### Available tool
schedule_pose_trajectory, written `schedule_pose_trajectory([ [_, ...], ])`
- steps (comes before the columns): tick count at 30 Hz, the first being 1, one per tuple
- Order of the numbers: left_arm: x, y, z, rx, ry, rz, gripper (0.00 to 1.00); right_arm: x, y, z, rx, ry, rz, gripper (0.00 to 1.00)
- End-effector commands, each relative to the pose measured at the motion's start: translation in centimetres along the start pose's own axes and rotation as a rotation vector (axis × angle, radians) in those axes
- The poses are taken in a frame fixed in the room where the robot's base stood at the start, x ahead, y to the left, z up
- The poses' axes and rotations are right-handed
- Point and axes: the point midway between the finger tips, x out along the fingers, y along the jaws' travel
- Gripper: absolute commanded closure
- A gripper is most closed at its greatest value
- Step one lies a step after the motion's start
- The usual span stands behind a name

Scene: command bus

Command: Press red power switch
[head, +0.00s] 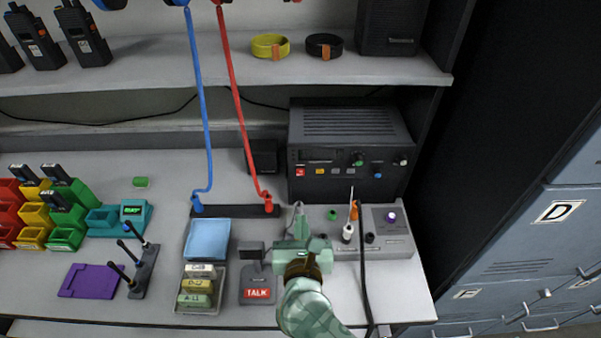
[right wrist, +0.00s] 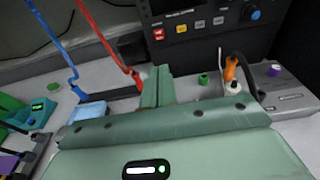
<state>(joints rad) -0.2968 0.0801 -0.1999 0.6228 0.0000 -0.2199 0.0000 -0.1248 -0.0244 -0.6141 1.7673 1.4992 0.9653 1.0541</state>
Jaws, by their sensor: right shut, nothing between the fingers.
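The red power switch (head: 300,171) is a small red square at the lower left of the black radio unit's front (head: 350,160). In the right wrist view the red switch (right wrist: 158,33) shows above and a little left of the fingertips. My right gripper (head: 301,222) is shut and empty, in front of the radio unit and apart from the switch. Its closed fingers (right wrist: 157,90) point toward the radio's front in the right wrist view. My left gripper is not in view.
Yellow and other buttons sit beside the switch. A red cable (head: 240,100) and a blue cable (head: 200,100) hang to a black strip left of the radio. A grey panel (head: 390,240) with knobs, a black cable and a TALK block (head: 258,285) stand near my right gripper.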

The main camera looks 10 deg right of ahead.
Motion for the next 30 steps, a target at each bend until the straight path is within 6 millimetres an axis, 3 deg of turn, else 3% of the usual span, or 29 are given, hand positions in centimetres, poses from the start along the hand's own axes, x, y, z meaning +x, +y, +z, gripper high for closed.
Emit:
schedule_pose_trajectory([
  [9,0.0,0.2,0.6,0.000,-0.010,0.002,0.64,0.1,0.0,-0.1,0.004,0.003,-0.002,1.00],
  [14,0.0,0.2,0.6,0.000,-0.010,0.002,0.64,1.2,-0.1,0.0,0.003,0.001,-0.003,1.00],
  [30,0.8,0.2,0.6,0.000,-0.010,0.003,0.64,11.6,-0.1,0.6,0.001,-0.001,-0.003,1.00],
])
